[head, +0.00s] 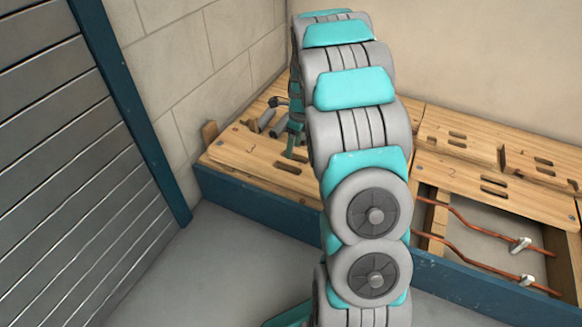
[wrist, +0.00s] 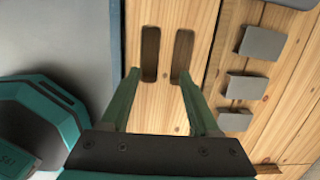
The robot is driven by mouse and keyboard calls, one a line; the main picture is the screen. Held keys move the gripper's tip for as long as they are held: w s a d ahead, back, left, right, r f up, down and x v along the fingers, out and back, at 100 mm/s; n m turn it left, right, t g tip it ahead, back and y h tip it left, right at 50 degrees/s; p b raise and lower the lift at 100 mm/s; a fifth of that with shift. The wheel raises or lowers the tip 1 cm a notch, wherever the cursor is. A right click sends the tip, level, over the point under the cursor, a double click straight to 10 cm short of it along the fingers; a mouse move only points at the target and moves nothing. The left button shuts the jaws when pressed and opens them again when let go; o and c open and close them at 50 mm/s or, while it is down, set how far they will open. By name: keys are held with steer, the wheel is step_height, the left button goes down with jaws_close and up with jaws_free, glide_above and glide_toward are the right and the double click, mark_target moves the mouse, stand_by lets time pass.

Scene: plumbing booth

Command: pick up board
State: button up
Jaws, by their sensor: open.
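A light wooden board marked 3 (head: 240,152) lies flat on the left end of the low platform in the head view. It has a pair of short slots near its front edge. In the wrist view a wooden board (wrist: 165,100) with two parallel slots lies right below my gripper (wrist: 159,73). The jaws are open and empty, one finger on each side of the slot pair. Whether the fingertips touch the wood cannot be told. In the head view my arm hides most of my gripper. A second board marked 2 (head: 465,185) lies to the right, also slotted.
Several grey blocks (wrist: 247,87) stand on the wood right of the slots. Copper pipes (head: 470,230) with valves lie in an open bay at the right. A dark blue edge (head: 255,203) fronts the platform. A slatted metal shutter (head: 60,140) stands at left.

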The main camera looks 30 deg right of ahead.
mark_target(291, 163)
steer(key=f, duration=0.2)
steer(key=w+f, duration=0.1)
steer(key=f, duration=0.2)
steer(key=f+b, duration=0.1)
steer(key=f, duration=0.1)
steer(key=shift+w+f, duration=0.3)
steer(key=shift+f, duration=0.1)
jaws_close()
stand_by(1.1)
